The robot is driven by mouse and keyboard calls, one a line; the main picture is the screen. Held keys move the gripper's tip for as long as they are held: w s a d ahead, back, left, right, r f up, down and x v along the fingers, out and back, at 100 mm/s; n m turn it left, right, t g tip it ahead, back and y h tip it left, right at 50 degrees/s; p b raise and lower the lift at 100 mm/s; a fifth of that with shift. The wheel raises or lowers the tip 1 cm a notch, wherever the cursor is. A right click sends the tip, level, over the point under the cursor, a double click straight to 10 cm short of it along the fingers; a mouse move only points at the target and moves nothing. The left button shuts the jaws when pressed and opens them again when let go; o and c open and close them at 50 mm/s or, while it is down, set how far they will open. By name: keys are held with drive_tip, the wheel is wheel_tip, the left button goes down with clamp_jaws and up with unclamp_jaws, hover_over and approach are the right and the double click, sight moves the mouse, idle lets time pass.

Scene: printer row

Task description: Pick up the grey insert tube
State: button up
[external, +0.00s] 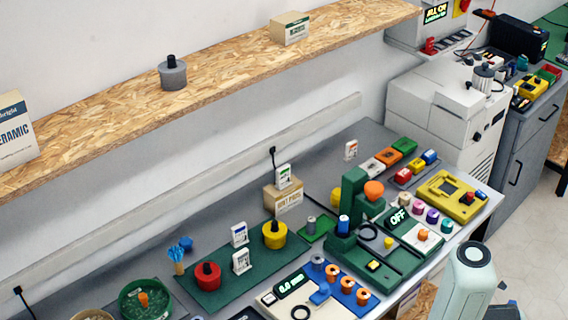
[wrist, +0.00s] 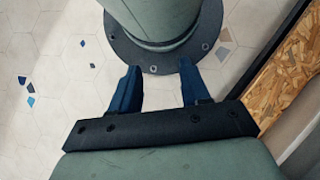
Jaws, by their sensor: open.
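A small grey cylinder (external: 311,224), which looks like the grey insert tube, stands upright on a small green pad (external: 322,232) near the middle of the bench in the external view. It is too small there to tell whether it is hollow. My gripper (wrist: 159,88) is open and empty in the wrist view, its two blue fingers apart above the tiled floor beside my round base. It is far from the grey cylinder, which does not show in the wrist view. In the external view my arm stands at the bottom right, and the gripper is not clearly visible.
Near the cylinder stand a yellow pot (external: 274,235), a cardboard box (external: 283,197) and a tall green press (external: 353,190). A wooden shelf (external: 110,125) runs above the bench's back.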

drive_tip(key=shift+o, duration=1.4)
drive_tip(key=shift+w, duration=0.1)
